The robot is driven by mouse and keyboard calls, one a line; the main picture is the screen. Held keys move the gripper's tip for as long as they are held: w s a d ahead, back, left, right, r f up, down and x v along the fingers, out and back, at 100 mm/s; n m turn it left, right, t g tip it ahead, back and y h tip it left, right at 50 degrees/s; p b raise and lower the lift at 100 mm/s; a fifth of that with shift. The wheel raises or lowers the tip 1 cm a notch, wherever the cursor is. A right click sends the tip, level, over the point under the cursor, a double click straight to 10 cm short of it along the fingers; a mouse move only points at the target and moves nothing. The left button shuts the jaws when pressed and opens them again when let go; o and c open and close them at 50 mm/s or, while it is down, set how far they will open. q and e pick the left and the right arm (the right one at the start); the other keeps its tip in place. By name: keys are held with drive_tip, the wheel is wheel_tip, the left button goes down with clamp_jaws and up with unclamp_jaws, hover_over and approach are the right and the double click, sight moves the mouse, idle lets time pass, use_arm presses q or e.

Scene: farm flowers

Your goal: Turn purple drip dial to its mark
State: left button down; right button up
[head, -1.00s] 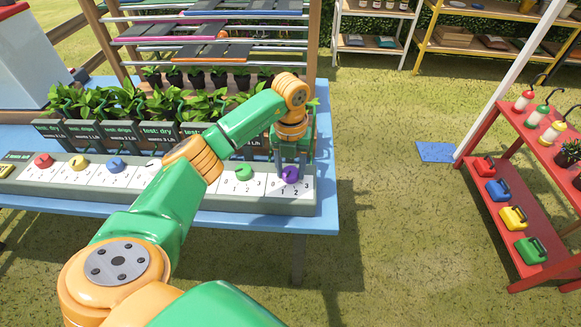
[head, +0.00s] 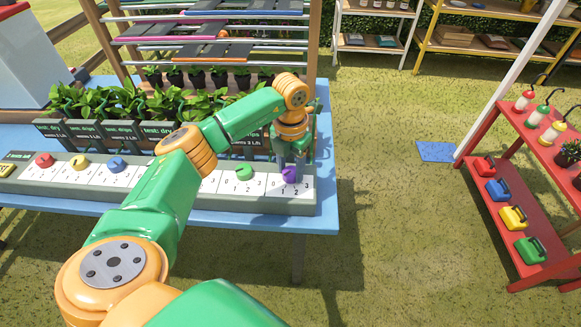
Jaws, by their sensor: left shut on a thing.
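The purple dial (head: 290,174) sits at the right end of the long grey dial strip (head: 270,206) on the blue table. White number plates with 0, 1, 2 and 3 lie around it. My left gripper (head: 290,169) points down from above and is shut on the purple dial, its fingers at the dial's sides. The fingers partly hide the dial, so its pointer and its mark cannot be read. A green dial (head: 244,173) is just left of it. My right gripper is not in view.
Red (head: 44,160), yellow (head: 79,162) and blue (head: 117,165) dials stand farther left on the strip. Dark signs (head: 159,132) and potted plants stand right behind it. A red shelf (head: 510,220) with coloured cans is at the right, with open grass between.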

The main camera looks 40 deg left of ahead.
sight(290, 171)
use_arm(q)
drive_tip(key=shift+m, duration=1.2)
drive_tip(key=shift+c, duration=1.4)
unclamp_jaws()
drive_tip(key=shift+w, duration=0.1)
drive_tip(key=shift+r, duration=0.1)
wheel_tip(290, 171, up, 7)
drive_tip(key=shift+b, duration=0.4)
